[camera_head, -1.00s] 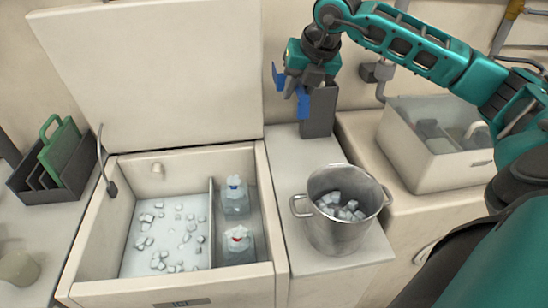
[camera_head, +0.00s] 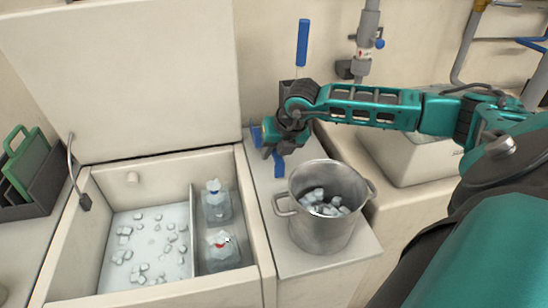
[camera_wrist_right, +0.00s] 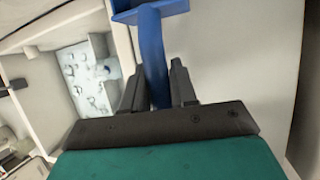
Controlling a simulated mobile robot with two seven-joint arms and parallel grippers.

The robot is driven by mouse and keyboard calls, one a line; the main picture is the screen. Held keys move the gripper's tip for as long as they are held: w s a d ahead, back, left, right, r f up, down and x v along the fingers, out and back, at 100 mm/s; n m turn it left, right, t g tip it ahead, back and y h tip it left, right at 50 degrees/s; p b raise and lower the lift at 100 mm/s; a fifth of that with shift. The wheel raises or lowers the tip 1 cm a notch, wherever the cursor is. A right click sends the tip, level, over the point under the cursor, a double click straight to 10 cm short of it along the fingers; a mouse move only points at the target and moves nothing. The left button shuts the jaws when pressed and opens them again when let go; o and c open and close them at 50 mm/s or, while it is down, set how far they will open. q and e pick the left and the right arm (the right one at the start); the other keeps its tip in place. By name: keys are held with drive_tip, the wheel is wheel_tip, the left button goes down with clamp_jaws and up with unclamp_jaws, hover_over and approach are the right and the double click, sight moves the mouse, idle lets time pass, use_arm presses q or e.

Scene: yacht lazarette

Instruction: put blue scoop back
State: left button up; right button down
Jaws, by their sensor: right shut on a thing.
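My right gripper (camera_head: 268,150) is shut on a blue scoop (camera_head: 279,186), above the narrow counter between the ice bin and the steel pot. In the right wrist view, its blue shaft (camera_wrist_right: 154,65) passes between the dark fingers and widens into a flat blue part at the top. A dark grey upright holder (camera_head: 298,84) stands at the wall behind the gripper, mostly hidden by my arm. An upright blue handle (camera_head: 302,42) on a thin stem rises at the holder; its lower end is hidden. My left gripper is not in view.
A steel pot (camera_head: 318,240) with ice cubes stands close to the right of the gripper. A pale tub (camera_head: 405,165) is at the right. A dark rack (camera_head: 50,190) with green boards stands at the left.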

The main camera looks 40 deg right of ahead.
drive_tip(key=shift+f, duration=1.4)
drive_tip(key=shift+f+b, duration=0.25)
drive_tip(key=shift+b, duration=0.1)
drive_tip(key=c, duration=0.9)
unclamp_jaws()
drive_tip(key=shift+r, duration=0.1)
drive_tip(key=shift+r, duration=0.1)
drive_tip(key=shift+s+r+p, duration=0.1)
drive_tip(key=shift+r+p, duration=0.2)
drive_tip(key=shift+p, duration=0.05)
drive_tip(key=p+v, duration=0.1)
drive_tip(key=v, duration=1)
drive_tip(key=shift+s+r, duration=0.2)
